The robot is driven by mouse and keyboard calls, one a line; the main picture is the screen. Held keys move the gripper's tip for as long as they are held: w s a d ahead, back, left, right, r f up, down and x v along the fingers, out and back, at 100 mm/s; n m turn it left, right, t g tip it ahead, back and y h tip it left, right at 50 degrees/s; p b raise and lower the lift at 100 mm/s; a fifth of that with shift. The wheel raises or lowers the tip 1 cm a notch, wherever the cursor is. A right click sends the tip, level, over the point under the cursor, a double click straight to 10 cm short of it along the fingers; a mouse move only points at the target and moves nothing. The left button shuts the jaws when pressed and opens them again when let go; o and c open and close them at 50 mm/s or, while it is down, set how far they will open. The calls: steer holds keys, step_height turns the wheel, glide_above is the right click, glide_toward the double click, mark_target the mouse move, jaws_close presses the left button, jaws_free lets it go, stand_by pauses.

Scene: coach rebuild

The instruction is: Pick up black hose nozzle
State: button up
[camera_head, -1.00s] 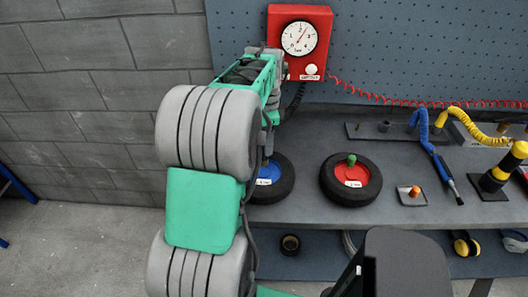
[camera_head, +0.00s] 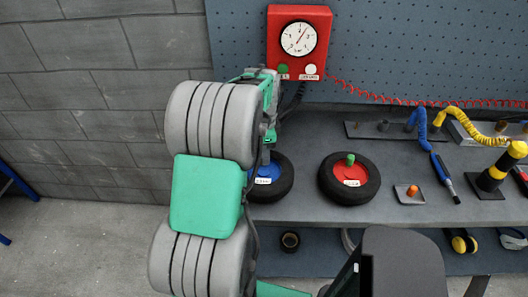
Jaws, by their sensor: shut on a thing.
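A red gauge box (camera_head: 300,43) with a white dial hangs on the pegboard. A black hose (camera_head: 294,101) runs down from below it and passes behind my arm. The hose's nozzle is hidden from this view. My arm's green and grey links fill the left middle of the picture. My gripper is hidden behind these links, so its fingers and anything between them do not show.
On the grey bench stand a wheel with a blue hub (camera_head: 269,178), a wheel with a red hub (camera_head: 350,179), and a small plate with an orange knob (camera_head: 410,194). A blue coiled hose (camera_head: 420,124) and a yellow coiled hose (camera_head: 470,124) lie at right.

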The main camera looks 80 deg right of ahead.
jaws_close()
steer(key=shift+d+r, duration=0.1)
steer(key=shift+r, duration=0.45)
steer(key=s+a+r, duration=0.3)
steer(key=a+r, duration=1.1)
steer(key=r, duration=0.2)
steer(key=shift+r+b, duration=0.35)
